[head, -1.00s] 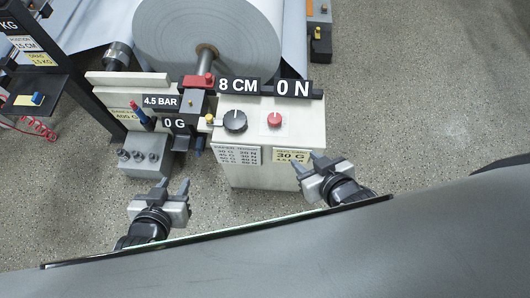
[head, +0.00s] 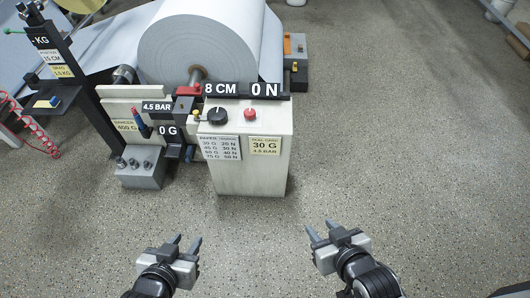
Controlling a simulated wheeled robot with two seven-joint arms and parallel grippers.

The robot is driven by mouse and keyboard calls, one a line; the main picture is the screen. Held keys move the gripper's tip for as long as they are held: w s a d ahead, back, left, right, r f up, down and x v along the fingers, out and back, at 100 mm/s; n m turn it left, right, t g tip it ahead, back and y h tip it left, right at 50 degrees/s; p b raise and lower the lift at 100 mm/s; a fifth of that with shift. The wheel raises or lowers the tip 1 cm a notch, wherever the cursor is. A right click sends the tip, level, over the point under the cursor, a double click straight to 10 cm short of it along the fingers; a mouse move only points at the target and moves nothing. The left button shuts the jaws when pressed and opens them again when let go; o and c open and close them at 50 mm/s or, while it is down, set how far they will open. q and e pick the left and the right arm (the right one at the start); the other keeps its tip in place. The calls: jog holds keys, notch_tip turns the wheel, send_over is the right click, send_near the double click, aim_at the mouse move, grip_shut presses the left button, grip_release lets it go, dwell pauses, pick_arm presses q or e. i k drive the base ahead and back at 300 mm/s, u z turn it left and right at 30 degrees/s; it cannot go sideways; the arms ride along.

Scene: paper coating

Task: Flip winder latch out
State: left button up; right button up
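A large white paper roll (head: 205,42) sits on a shaft (head: 195,76) at the machine at the upper left. A red block (head: 188,91) sits at the near end of that shaft, above a dark bracket; I cannot tell whether it is the winder latch. My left gripper (head: 185,240) is open and empty, low in the picture over the floor, apart from the machine. My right gripper (head: 321,227) is also open and empty, to the right and in front of the control cabinet (head: 256,172). Neither touches anything.
The cabinet carries a black knob (head: 217,116), a red knob (head: 250,114) and "8 CM" and "0 N" displays. A grey block (head: 142,173) stands at its left. A dark post (head: 85,90) and red coiled hose (head: 42,138) are further left. Floor (head: 420,150) is clear at right.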

aim_at(197, 118)
jog(key=z, duration=0.35)
jog(key=i, duration=0.95)
jog(key=z, duration=1.35)
jog(key=k, duration=0.75)
jog(key=u, duration=1.5)
jog(key=i, duration=0.5)
jog(key=u, duration=1.7)
jog(key=k, duration=0.6)
